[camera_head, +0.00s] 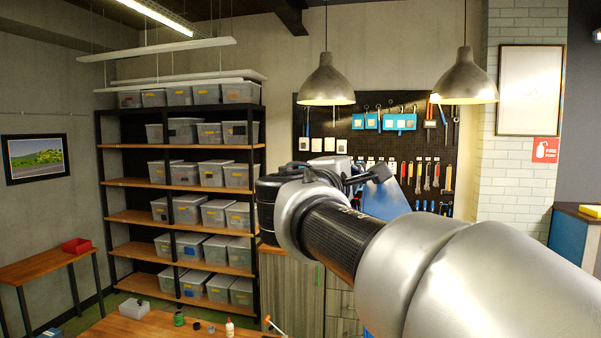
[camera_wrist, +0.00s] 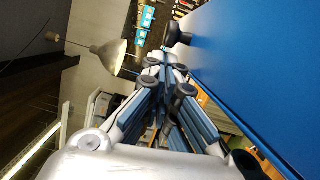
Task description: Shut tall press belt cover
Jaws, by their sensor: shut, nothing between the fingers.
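A large flat blue panel (camera_wrist: 265,70), which looks like the press belt cover, fills the right side of the wrist view. A dark round knob (camera_wrist: 178,35) shows at its upper left edge, just beyond my fingertips. My gripper (camera_wrist: 167,66) is shut and empty, beside the panel's left edge. I cannot tell whether it touches the knob or panel. In the head view, part of a blue surface (camera_head: 386,200) shows behind my arm, which hides most of the press. The cover's angle is not clear from these views.
A hanging lamp (camera_head: 327,85) and a second lamp (camera_head: 466,80) hang above. A shelf rack with several bins (camera_head: 188,210) stands at the left back. A wooden table (camera_head: 150,326) with small items is at the lower front. A tool board (camera_head: 430,150) is on the back wall.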

